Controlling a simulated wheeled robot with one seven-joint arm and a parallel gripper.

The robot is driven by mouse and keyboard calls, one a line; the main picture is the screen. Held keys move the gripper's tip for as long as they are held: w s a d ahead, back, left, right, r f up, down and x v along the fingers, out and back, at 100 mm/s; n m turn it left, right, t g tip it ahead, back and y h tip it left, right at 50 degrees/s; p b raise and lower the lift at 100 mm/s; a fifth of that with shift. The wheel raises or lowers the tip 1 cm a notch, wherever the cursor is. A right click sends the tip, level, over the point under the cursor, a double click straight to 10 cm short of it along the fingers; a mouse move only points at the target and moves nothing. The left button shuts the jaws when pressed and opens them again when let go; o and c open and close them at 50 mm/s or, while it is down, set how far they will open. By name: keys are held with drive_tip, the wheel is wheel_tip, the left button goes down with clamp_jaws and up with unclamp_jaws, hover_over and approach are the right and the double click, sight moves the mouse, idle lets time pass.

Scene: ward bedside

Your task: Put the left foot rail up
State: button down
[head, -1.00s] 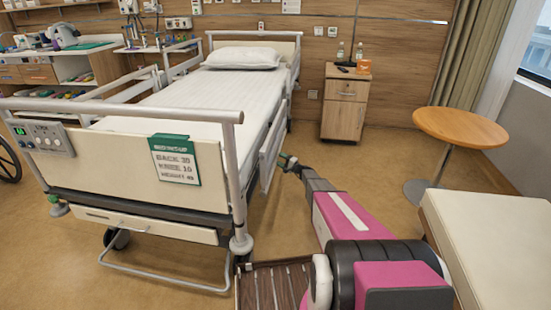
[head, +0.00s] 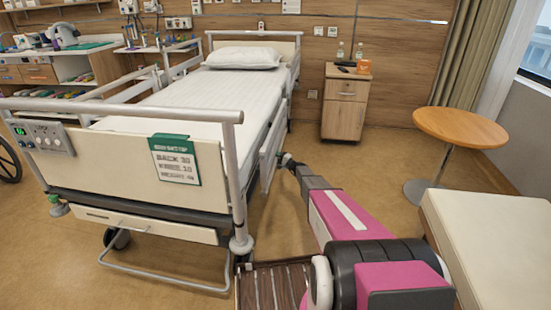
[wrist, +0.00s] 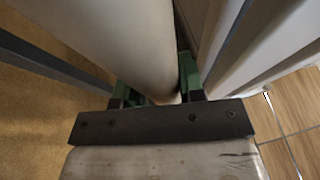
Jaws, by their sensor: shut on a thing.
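The left foot rail (head: 270,152) is a pale panel on the right side of the bed (head: 165,115), near the foot end. Its top is around mattress height. My gripper (head: 286,160) is at the outer side of this rail, reached from the right. In the wrist view, the green fingers of my gripper (wrist: 160,88) are shut on a thick pale bar of the rail (wrist: 125,40), one finger on each side. The bar hides part of the fingers.
The footboard (head: 110,165) with a green-and-white sign (head: 175,160) stands close on the left. A bedside cabinet (head: 345,103) is beyond the rail. A round table (head: 460,127) and a cream padded bench (head: 490,240) are on the right. Floor between is clear.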

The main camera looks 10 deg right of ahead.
drive_tip(key=shift+s+d, duration=0.25)
drive_tip(key=shift+d, duration=0.35)
drive_tip(key=s+d+r+n+g+h, duration=0.25)
drive_tip(key=d+r+h, duration=0.25)
drive_tip(key=d+r, duration=0.3)
drive_tip(key=s+d+r+n+g+h, duration=0.2)
drive_tip(key=s+d+r+g+h, duration=0.25)
drive_tip(key=d, duration=0.55)
wheel_tip(320, 180, up, 16)
drive_tip(key=w+n+g+h, duration=0.1)
drive_tip(key=g+h, duration=0.1)
drive_tip(key=h, duration=0.6)
drive_tip(key=w+a+r+n+g+h, duration=0.1)
drive_tip(key=w+a+r+h, duration=0.2)
drive_tip(key=a+r+h, duration=0.2)
drive_tip(key=w+a+r+n+g+h, duration=0.1)
drive_tip(key=w+a+r+h, duration=0.2)
drive_tip(key=a+r, duration=0.6)
drive_tip(key=shift+w+a+r+n+g+h, duration=0.15)
drive_tip(key=shift+w+a+n+g+h, duration=0.2)
drive_tip(key=shift+a+h, duration=1.75)
drive_tip(key=shift+s+a+y, duration=0.1)
drive_tip(key=shift+a+y, duration=0.6)
drive_tip(key=shift+y, duration=0.05)
